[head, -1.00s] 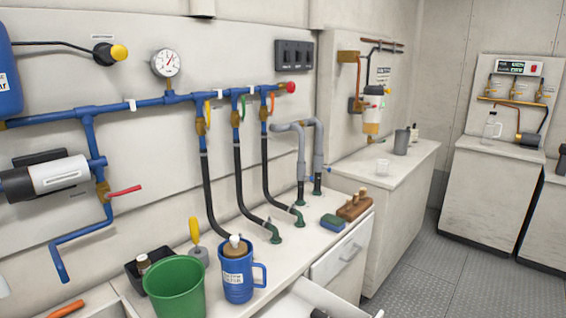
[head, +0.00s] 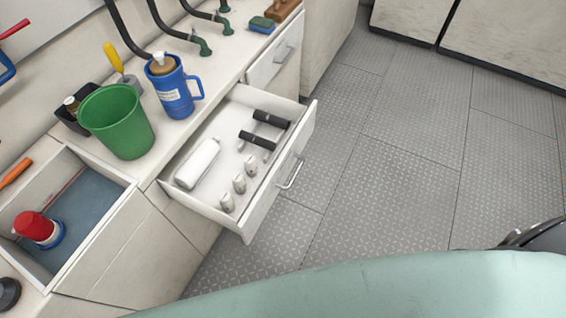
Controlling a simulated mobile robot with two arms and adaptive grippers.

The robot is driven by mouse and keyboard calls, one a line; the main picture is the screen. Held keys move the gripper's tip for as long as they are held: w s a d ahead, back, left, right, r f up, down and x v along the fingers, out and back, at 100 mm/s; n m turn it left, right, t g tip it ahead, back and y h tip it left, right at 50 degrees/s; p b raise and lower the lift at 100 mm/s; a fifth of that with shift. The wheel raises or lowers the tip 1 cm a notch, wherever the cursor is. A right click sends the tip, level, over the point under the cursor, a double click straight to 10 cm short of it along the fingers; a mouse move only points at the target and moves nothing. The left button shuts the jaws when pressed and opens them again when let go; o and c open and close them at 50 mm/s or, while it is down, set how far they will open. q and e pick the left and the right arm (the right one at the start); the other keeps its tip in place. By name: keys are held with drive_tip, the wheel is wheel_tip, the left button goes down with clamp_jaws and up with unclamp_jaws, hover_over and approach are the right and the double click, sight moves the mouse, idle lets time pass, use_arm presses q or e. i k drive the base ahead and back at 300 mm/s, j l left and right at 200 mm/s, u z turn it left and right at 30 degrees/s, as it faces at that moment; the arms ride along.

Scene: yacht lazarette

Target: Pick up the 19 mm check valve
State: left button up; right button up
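No part in view can be read as the 19 mm check valve for certain. An open white drawer (head: 247,225) holds small parts: three small pale fittings in a row, one of them the middle fitting (head: 239,184), two black cylindrical pieces, one of them the upper black piece (head: 271,119), and a white cylinder (head: 198,163) lying on its side. Any marks on them are too small to read. Neither of my grippers is in view.
A green bucket (head: 117,122) and a blue jug (head: 173,88) stand on the counter behind the drawer. An open bin (head: 88,205) at left holds a red-topped container (head: 38,228). The patterned floor (head: 390,170) right of the drawer is clear.

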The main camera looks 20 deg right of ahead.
sight(226, 202)
drive_tip(key=u, duration=2.45)
drive_tip(key=k+l+z, duration=0.15)
drive_tip(key=l+z, duration=1.2)
drive_tip(key=k+l, duration=0.05)
drive_tip(key=l, duration=0.05)
